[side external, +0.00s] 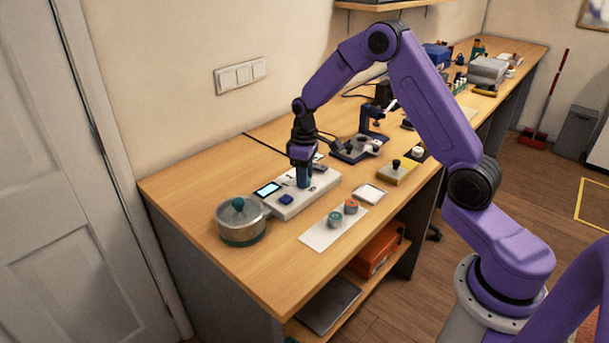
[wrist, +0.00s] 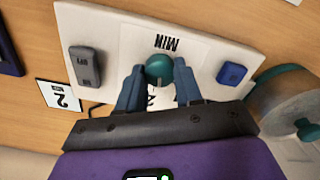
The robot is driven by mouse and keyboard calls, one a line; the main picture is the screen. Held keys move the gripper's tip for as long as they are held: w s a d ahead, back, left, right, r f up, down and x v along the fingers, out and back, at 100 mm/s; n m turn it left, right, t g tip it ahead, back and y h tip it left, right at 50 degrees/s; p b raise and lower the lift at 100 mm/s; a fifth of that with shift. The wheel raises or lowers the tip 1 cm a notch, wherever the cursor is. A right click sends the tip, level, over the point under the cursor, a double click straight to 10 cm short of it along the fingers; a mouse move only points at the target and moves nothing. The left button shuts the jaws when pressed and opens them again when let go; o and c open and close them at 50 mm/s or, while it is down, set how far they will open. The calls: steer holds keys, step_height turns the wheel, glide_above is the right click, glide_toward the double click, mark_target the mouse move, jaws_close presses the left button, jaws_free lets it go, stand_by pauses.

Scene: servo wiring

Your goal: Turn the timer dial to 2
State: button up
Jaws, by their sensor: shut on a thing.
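The timer dial is a round teal knob (wrist: 159,69) on a white panel (wrist: 110,32) with the printed word MIN beside it. My gripper (wrist: 159,88) is shut on the knob, with one blue finger on each side. In the side external view my gripper (side external: 304,178) points straight down onto the white panel (side external: 318,196) and hides the knob. A card printed with a 2 (wrist: 61,96) lies beside the panel. The dial's setting cannot be read, as the fingers cover most of its markings.
The panel also carries a blue button (wrist: 232,73) and a grey rocker switch (wrist: 86,66). A glass pot with a teal knob (side external: 241,222) stands close by. A white sheet with two round pieces (side external: 318,236) lies in front. A clamp stand (side external: 368,135) stands behind.

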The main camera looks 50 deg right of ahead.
steer(key=shift+m, duration=0.8)
steer(key=o, duration=1)
steer(key=shift+o, duration=0.2)
step_height(320, 180, up, 18)
steer(key=shift+f, duration=0.25)
steer(key=shift+a, duration=0.1)
